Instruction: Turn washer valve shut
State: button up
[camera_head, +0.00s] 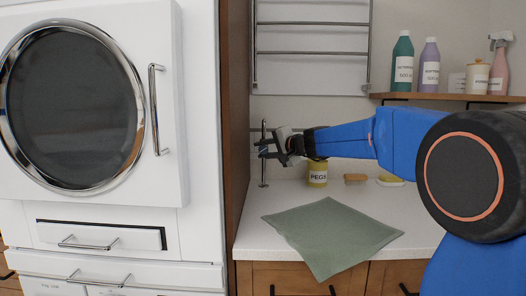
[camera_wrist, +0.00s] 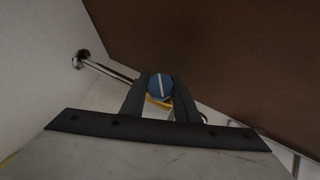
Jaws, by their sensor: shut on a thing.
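The washer valve is a round blue knob (camera_wrist: 160,86) with a pale line across its face, on a thin metal pipe (camera_wrist: 108,71). In the wrist view my gripper (camera_wrist: 160,93) has one finger on each side of the knob and is shut on it. The pale line runs nearly upright in that view. In the head view the upright pipe (camera_head: 263,172) rises from the counter beside the wooden panel, and my gripper (camera_head: 266,149) reaches it from the right. The knob is mostly hidden there by the fingers. The washer (camera_head: 150,225) stands at the left, its round door shut.
A green cloth (camera_head: 332,232) lies on the white counter (camera_head: 250,225). A yellow peg jar (camera_head: 317,174) stands behind my wrist. A brown panel (camera_head: 234,130) is close left of the gripper. A towel rail (camera_head: 312,52) and a shelf of bottles (camera_head: 445,97) are above.

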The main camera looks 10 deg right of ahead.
jog(key=shift+m+t+y, duration=1.2)
jog(key=shift+m+t, duration=0.7)
jog(key=shift+m, duration=0.4)
jog(key=o, duration=1)
jog(key=shift+o, duration=0.2)
jog(key=shift+s+d, duration=0.1)
jog(key=v, duration=1.7)
jog(key=shift+f, duration=0.25)
jog(key=shift+s, duration=0.15)
